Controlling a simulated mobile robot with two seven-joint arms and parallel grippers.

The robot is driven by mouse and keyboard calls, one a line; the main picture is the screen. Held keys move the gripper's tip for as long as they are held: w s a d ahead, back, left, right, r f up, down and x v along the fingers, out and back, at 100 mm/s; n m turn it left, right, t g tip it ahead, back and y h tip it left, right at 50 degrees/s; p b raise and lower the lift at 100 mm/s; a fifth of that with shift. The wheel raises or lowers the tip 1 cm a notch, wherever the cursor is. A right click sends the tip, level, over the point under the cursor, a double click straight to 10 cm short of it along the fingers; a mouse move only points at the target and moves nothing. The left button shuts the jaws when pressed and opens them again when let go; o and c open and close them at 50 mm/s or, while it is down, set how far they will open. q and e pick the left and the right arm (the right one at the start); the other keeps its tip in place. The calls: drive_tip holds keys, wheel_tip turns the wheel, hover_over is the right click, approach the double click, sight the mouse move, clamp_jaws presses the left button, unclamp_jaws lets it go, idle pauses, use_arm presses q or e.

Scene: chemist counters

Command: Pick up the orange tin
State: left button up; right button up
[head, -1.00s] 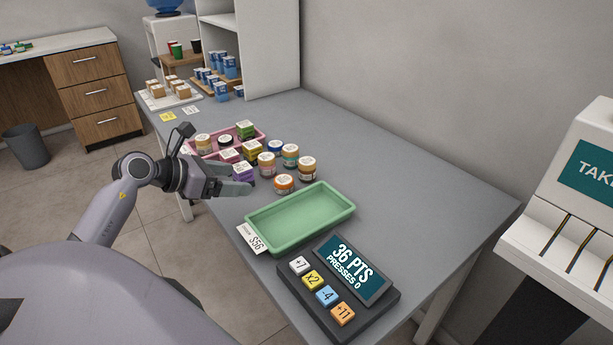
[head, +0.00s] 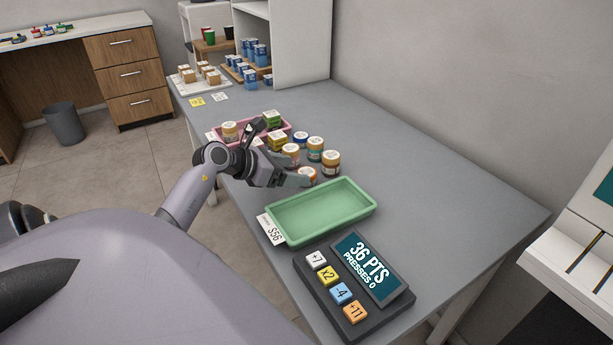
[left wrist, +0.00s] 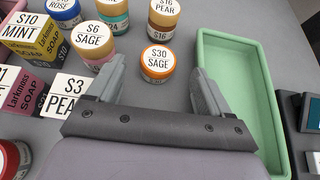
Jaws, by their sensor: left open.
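The orange tin (head: 307,174) is a short round jar with an orange side and a white lid label. It stands upright on the grey counter, partly hidden by my left gripper in the head view. In the left wrist view the orange tin (left wrist: 157,62) reads "S30 SAGE". My left gripper (head: 288,170) is low over the counter beside it. In the left wrist view its fingers (left wrist: 160,82) are open, one on each side of the tin's near side, with visible gaps and nothing held. My right gripper is not in view.
A green tray (head: 335,216) lies just right of the tin. Taller jars, such as the S6 SAGE jar (left wrist: 94,38) and the S16 PEAR jar (left wrist: 163,18), stand close behind and left. A pink tray (head: 287,125) holds more goods. A button panel (head: 378,310) sits in front.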

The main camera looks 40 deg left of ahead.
sight(306, 172)
use_arm(q)
drive_tip(key=shift+x, duration=1.95)
drive_tip(key=c, duration=1.1)
